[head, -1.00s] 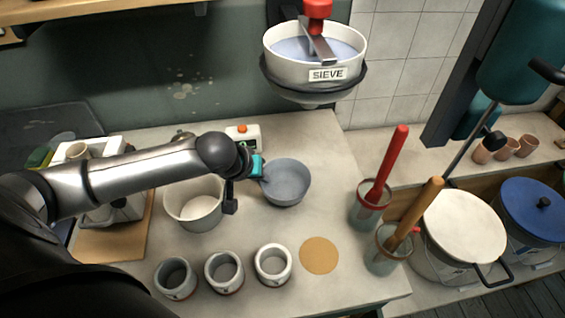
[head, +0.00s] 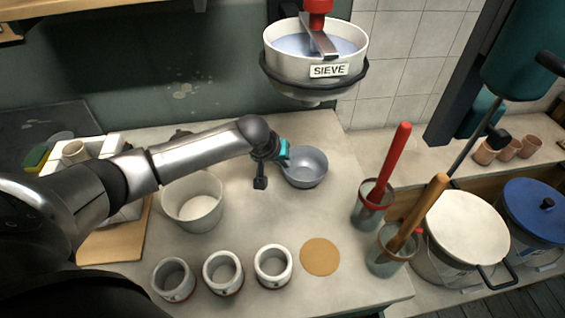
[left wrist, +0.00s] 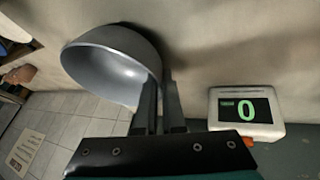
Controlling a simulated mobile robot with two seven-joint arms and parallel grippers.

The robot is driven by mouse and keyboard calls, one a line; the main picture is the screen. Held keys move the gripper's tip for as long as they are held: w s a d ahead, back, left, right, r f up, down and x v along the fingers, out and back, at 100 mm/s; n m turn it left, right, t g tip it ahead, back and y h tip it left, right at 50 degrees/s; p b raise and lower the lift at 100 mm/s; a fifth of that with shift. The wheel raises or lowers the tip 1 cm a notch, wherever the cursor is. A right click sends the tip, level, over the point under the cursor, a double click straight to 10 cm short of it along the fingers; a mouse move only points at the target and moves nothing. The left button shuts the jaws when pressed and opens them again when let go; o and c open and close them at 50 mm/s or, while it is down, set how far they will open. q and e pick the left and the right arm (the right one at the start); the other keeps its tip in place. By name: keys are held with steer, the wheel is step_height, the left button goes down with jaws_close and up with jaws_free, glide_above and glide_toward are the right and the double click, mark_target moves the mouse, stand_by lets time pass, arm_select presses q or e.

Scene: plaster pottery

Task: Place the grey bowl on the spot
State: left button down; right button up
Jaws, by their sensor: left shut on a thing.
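The grey bowl (head: 306,168) is at the back middle of the worktop in the head view, upright or nearly so. My left gripper (head: 285,158) is shut on its left rim. In the left wrist view the bowl (left wrist: 110,68) sits at the ends of the fingers (left wrist: 160,100), with its wall between them. I cannot tell from the head view how far the bowl is above the worktop. The spot, a round tan disc (head: 320,257), lies bare on the worktop near the front, to the right of the small pots. My right gripper is not in view.
A white bucket (head: 193,213) stands left of the bowl, and a row of small pots (head: 223,272) stands left of the spot. Jars with a red-handled tool (head: 372,195) and a wooden-handled tool (head: 388,250) stand on the right. The sieve (head: 314,60) hangs above. A scale (left wrist: 246,112) shows 0.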

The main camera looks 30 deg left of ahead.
arm_select(q)
steer(key=c, duration=1)
jaws_free()
steer(key=p+v, duration=0.2)
steer(key=v, duration=1)
steer(key=shift+p, duration=0.3)
